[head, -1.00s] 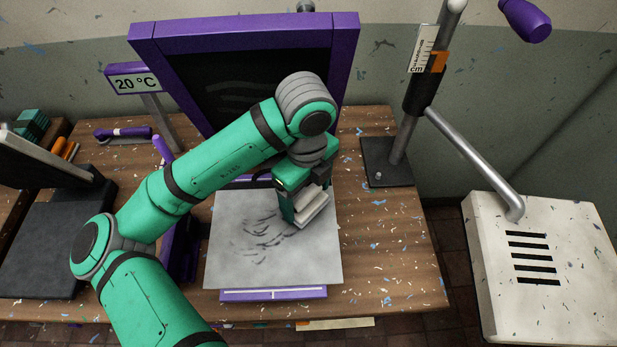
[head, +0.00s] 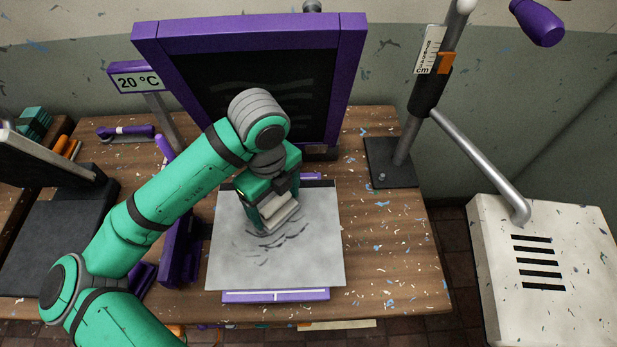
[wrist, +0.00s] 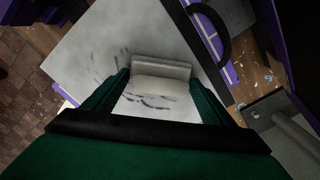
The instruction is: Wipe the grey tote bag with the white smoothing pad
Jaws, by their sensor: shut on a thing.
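The grey tote bag (head: 310,255) lies flat on a purple-edged board on the table, with dark creases or smudges near its middle. It also shows in the wrist view (wrist: 95,50). My gripper (head: 272,212) is over the upper middle of the bag, shut on the white smoothing pad (head: 282,217). In the wrist view the pad (wrist: 160,76) sits between the two green fingers, against or just above the bag; I cannot tell if it touches. My gripper hides part of the bag behind it.
A purple-framed dark screen (head: 345,75) stands tilted up behind the bag. A metal post on a dark base (head: 392,165) stands at right, and a 20 °C display (head: 140,78) at left. A black platen (head: 45,235) is far left.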

